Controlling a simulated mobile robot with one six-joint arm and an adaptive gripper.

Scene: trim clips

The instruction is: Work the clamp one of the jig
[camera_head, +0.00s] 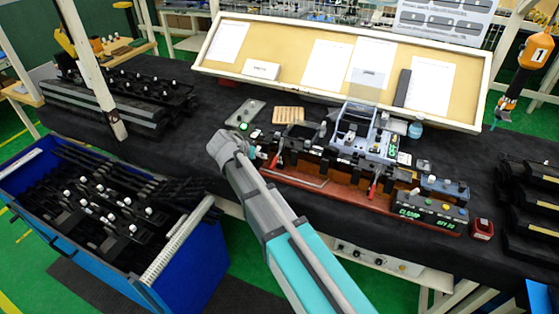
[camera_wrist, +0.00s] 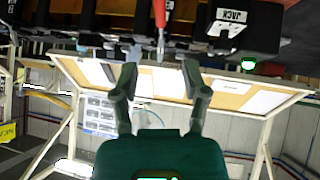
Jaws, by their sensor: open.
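The jig (camera_head: 330,165) stands on the dark bench on a reddish-brown base. It has two red-handled clamp levers: a left one (camera_head: 275,158) beside my wrist, and a right one (camera_head: 373,188). Which is clamp one cannot be read. In the wrist view, a red handle (camera_wrist: 160,12) with a thin metal rod hangs at top centre. My gripper (camera_wrist: 160,60) is open, its two dark fingers on either side of the rod's line. The gap between them looks empty. In the head view my wrist hides most of the gripper.
A control box (camera_head: 425,208) with green "CLAMP" text sits at the jig's front right. A red button box (camera_head: 482,229) is beside it. A blue bin (camera_head: 120,260) of black parts stands at left. A tilted board (camera_head: 300,30) with papers stands behind the jig.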

